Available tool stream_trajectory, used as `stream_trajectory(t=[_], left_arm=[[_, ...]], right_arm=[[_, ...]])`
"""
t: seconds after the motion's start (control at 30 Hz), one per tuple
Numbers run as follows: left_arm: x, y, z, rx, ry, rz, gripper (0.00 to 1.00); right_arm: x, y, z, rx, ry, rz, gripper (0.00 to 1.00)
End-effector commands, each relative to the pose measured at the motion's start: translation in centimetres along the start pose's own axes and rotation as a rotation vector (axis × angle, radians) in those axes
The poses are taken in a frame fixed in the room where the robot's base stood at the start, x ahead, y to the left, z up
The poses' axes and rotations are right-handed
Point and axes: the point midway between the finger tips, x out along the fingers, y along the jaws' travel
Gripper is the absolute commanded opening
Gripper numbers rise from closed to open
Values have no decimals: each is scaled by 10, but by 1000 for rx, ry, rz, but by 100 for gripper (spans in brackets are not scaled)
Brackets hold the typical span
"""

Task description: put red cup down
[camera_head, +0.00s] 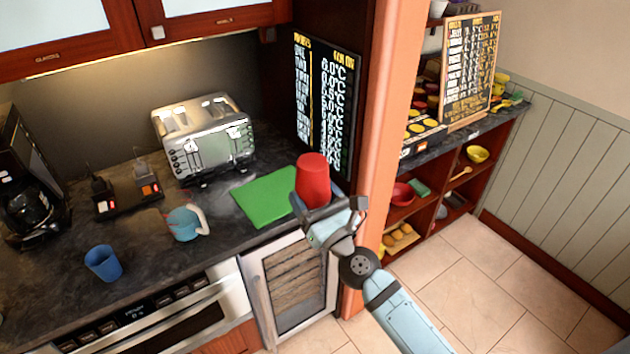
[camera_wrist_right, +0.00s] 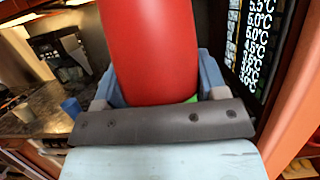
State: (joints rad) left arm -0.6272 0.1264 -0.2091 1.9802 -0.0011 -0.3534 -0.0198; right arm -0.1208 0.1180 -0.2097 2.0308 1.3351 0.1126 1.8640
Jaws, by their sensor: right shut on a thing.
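The red cup (camera_head: 313,178) is held by my right gripper (camera_head: 330,212) near the right end of the dark counter, at the right edge of the green cutting board (camera_head: 266,197). In the right wrist view the red cup (camera_wrist_right: 150,50) fills the space between the two fingers of the right gripper (camera_wrist_right: 152,92), which is shut on it. The cup looks upright in the head view. Its base is hidden behind the gripper, so I cannot tell whether it touches the board. My left gripper is not in view.
A silver toaster (camera_head: 205,140) stands behind the board. A teal and white mug (camera_head: 186,222), a blue cup (camera_head: 103,262) and a coffee maker (camera_head: 25,180) are farther left on the counter. An orange post (camera_head: 388,110) and a menu board (camera_head: 325,105) stand close on the right.

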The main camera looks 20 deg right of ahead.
Motion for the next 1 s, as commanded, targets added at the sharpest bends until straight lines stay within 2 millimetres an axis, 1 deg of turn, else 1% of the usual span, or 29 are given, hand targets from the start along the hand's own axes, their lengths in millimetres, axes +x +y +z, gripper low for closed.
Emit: stream_trajectory(t=[0.1,0.43,0.6,1.0], left_arm=[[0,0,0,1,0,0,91],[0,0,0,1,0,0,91],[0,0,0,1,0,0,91],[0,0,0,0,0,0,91]], right_arm=[[8,19,-2,24,0,102,42],[27,67,-8,112,-4,341,42],[35,89,-10,153,-4,448,42],[51,134,-17,236,-4,669,42]])
